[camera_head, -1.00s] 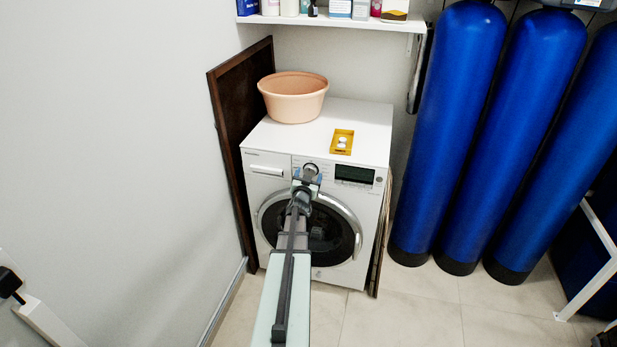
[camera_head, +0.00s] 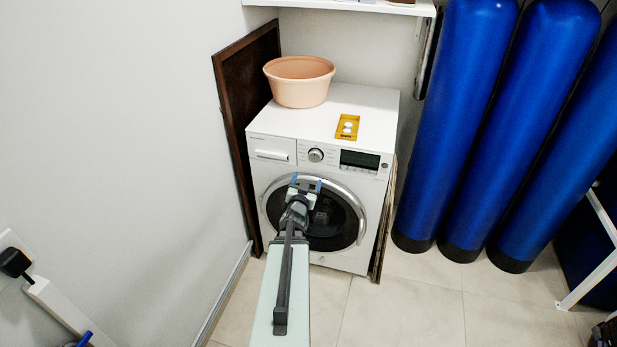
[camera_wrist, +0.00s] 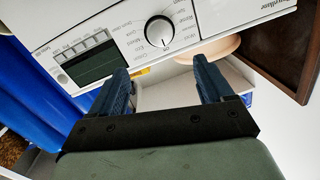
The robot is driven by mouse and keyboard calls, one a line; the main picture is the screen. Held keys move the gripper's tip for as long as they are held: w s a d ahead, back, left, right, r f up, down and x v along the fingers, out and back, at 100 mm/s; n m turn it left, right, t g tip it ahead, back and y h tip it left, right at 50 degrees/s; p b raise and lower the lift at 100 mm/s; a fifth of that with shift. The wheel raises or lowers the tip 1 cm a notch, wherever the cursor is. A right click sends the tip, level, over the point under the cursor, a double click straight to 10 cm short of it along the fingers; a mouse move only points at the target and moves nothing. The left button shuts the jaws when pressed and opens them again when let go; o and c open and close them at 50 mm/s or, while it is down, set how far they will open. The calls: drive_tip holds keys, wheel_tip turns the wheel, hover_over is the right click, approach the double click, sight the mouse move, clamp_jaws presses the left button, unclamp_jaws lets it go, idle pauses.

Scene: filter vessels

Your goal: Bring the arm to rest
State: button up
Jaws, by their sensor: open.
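My gripper (camera_head: 305,185) is in front of the washing machine (camera_head: 274,118), at the height of the upper part of its round door. In the wrist view my gripper (camera_wrist: 160,82) shows two dark blue fingers spread apart with nothing between them. The machine's control panel, with its knob (camera_wrist: 160,31) and display (camera_wrist: 88,64), fills the view beyond the fingers. I cannot tell the exact gap between the fingertips and the machine.
A peach basin (camera_head: 299,82) and a small yellow tray (camera_head: 347,127) with white round pieces stand on the machine. Tall blue vessels (camera_head: 455,120) stand at the right. A brown board (camera_head: 238,140) leans at the left. A shelf (camera_head: 380,7) hangs above. Floor in front is clear.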

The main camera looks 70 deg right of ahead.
drive_tip(key=shift+a, duration=0.1)
idle(0.6)
drive_tip(key=w+a+f+n+t+y, duration=0.2)
drive_tip(key=w+a+f+n+y, duration=0.15)
drive_tip(key=a+f+y, duration=1.25)
drive_tip(key=w+a+f+n+g+y, duration=0.1)
drive_tip(key=a+f+n+g, duration=0.3)
drive_tip(key=a, duration=0.7)
drive_tip(key=w+a+f+n+g+y, duration=0.1)
drive_tip(key=w+a+f+y, duration=0.1)
drive_tip(key=a+f, duration=0.65)
drive_tip(key=w+a+f+n+g+y, duration=0.1)
drive_tip(key=a+f+n+g, duration=0.15)
drive_tip(key=a, duration=1.15)
drive_tip(key=s+a+f+n+g+h, duration=0.1)
drive_tip(key=a+n, duration=0.3)
drive_tip(key=a, duration=0.5)
drive_tip(key=s+a+f+n+g+h, duration=0.1)
drive_tip(key=a+f+n, duration=0.3)
drive_tip(key=a, duration=0.5)
drive_tip(key=shift+s+a+g+h, duration=0.35)
drive_tip(key=shift+s+g, duration=0.1)
drive_tip(key=shift+s, duration=0.35)
drive_tip(key=shift+c, duration=0.4)
